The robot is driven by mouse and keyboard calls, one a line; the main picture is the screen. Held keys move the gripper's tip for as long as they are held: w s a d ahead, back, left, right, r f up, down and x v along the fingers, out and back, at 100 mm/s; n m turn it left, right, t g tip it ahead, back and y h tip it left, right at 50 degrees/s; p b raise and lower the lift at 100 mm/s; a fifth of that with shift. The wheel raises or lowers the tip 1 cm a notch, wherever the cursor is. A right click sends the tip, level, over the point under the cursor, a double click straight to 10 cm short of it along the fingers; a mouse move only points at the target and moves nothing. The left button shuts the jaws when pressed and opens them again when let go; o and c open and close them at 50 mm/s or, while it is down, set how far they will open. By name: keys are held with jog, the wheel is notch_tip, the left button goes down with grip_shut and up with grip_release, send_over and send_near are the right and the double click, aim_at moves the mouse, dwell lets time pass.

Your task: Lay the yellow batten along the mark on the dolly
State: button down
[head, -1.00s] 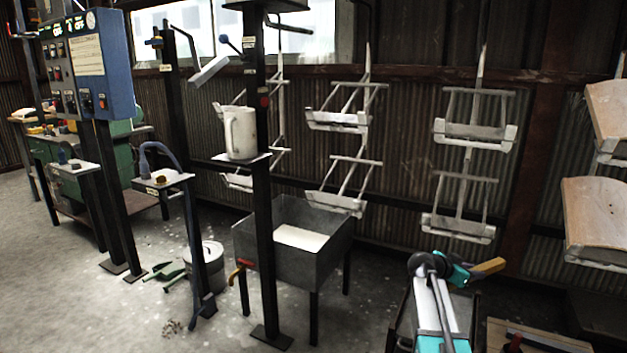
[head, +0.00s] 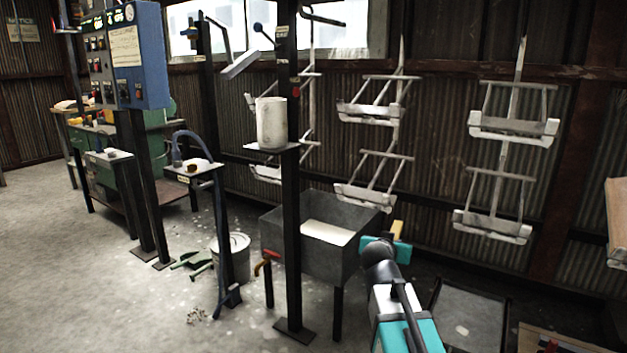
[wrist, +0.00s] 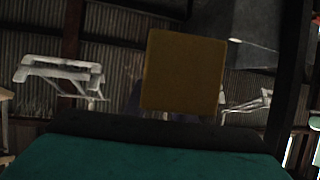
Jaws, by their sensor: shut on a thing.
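My gripper (head: 388,249) is shut on the yellow batten (head: 398,230) and holds it up in the air, just right of the grey sink in the head view. Only a short piece of the batten shows above the teal jaws there. In the wrist view a broad yellow-brown face of the batten (wrist: 183,73) stands beyond the dark edge of my gripper. A low, dark-framed flat thing (head: 470,312) on the floor right of my arm may be the dolly. I cannot make out a mark on it.
The grey sink (head: 284,245) on legs stands left of my gripper, with a black post (head: 291,220) before it. White hangers (head: 513,127) hang along the back wall. A wooden board (head: 560,341) lies at the lower right. Open floor (head: 90,280) lies to the left.

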jog(key=s+a+r+n+t+y, duration=0.1)
jog(key=a+r+n+y, duration=0.2)
jog(key=a+n+y, duration=0.1)
jog(key=shift+a+n+y, duration=0.3)
jog(key=shift+a+y, duration=0.4)
jog(key=shift+a, duration=0.05)
notch_tip(320, 180, up, 31)
jog(key=p, duration=3.1)
jog(key=shift+f, duration=0.15)
jog(key=shift+s, duration=0.1)
notch_tip(320, 180, up, 17)
jog(key=p, duration=1.7)
jog(key=shift+a, duration=0.15)
jog(key=shift+a, duration=0.15)
